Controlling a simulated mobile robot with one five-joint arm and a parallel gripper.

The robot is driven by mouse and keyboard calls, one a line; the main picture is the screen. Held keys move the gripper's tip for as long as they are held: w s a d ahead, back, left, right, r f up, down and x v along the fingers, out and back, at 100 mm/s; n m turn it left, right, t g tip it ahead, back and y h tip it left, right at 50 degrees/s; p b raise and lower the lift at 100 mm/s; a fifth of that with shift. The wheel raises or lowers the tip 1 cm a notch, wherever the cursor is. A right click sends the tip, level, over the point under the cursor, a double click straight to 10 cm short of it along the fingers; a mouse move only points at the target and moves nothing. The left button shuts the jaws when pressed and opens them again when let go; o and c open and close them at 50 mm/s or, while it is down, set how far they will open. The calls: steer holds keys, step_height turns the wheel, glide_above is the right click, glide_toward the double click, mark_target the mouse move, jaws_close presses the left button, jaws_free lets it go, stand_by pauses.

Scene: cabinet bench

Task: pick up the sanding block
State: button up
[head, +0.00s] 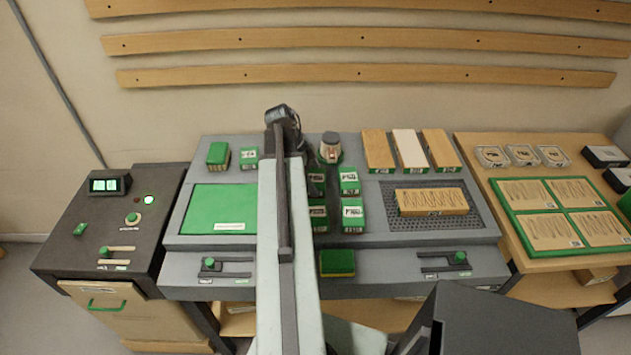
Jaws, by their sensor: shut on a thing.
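My arm reaches away over the middle of the grey bench. Its dark wrist and my gripper (287,128) are at the bench's back edge. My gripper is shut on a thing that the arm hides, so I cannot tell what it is. A green-topped block with a yellowish lower edge (337,262) lies at the bench's front, right of the arm. Another green block with tan sides (218,154) stands at the back left. I cannot tell which of these, if either, is the sanding block.
Several small green-and-white boxes (350,180) stand right of the arm, near a round grey-topped item (330,147). A wooden block (432,200) lies on a dark perforated mat (393,221). A green pad (215,205) lies left. A control cabinet (120,235) stands far left.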

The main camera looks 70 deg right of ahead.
mark_target(313, 178)
step_height(313, 178, up, 10)
steer(key=p, duration=1)
